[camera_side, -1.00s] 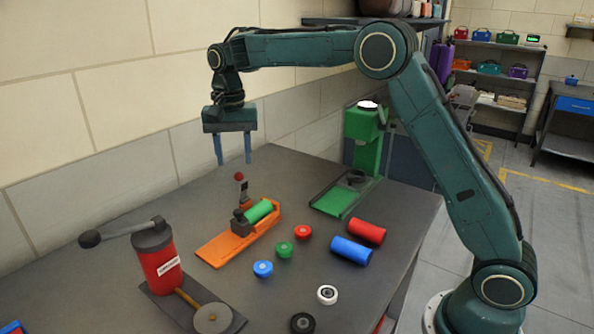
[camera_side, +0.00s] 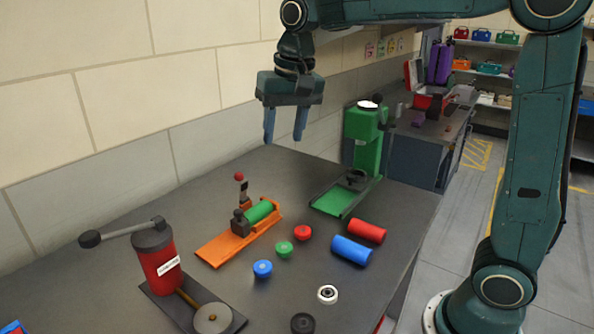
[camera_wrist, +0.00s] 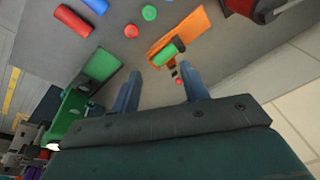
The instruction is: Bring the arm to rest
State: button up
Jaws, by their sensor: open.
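My gripper (camera_side: 285,138) is open and empty, high above the back of the grey table, with its two blue fingers apart and pointing down. In the wrist view my gripper (camera_wrist: 160,88) also shows nothing between its fingers. Below it stands an orange fixture (camera_side: 222,250) with a green cylinder (camera_side: 258,211) lying in it and a red-knobbed lever (camera_side: 240,178) at its back. The fixture also shows in the wrist view (camera_wrist: 190,27), beyond the fingertips.
A green press (camera_side: 368,140) stands at the back right. A red hand-cranked device (camera_side: 160,265) stands at the front left. A red cylinder (camera_side: 366,230), a blue cylinder (camera_side: 351,250) and several small round caps lie on the table. The air around my gripper is clear.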

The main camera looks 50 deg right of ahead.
jog(key=s+f+n+t, duration=0.1)
jog(key=s+f+n, duration=0.1)
jog(key=s, duration=0.9)
jog(key=s+d+f+n+t, duration=0.1)
jog(key=s+f+n+t, duration=0.1)
jog(key=s, duration=0.9)
jog(key=shift+s+f+n, duration=0.4)
jog(key=shift+f+n, duration=0.15)
jog(key=shift+n, duration=0.25)
jog(key=shift+c, duration=0.5)
